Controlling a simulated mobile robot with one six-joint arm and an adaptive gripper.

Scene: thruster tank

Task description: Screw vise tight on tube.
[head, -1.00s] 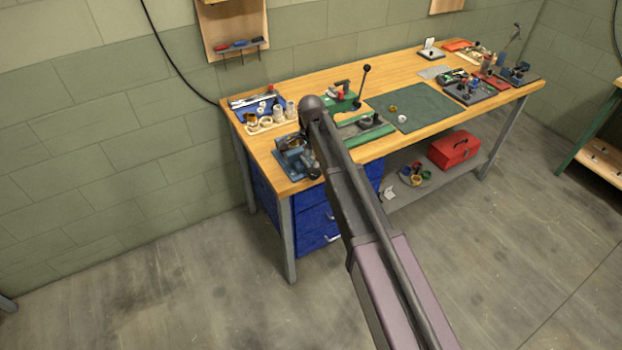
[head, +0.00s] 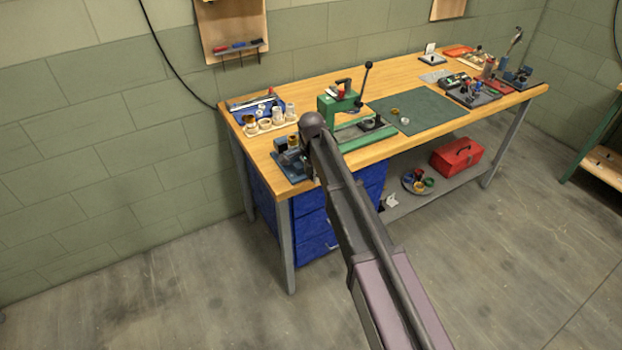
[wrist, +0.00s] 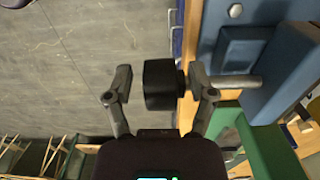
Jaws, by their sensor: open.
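The blue vise (head: 290,165) sits at the near left corner of the workbench, partly behind my arm. A small brass-coloured piece (head: 293,142) shows at its top; it may be the tube, but how it sits in the jaws is unclear. In the wrist view the blue vise body (wrist: 232,50) is at the upper right, with a metal screw rod (wrist: 238,82) leading to a black knob (wrist: 160,85). My gripper (wrist: 160,76) is open, with one finger on each side of the knob. The left finger has a gap to it; contact on the right is unclear. My arm hides the gripper in the head view.
A green press (head: 328,104) stands right of the vise and shows as a green block in the wrist view (wrist: 268,140). A tray of rings (head: 270,127) is behind the vise. Blue drawers (head: 313,235) are below. The floor in front is clear.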

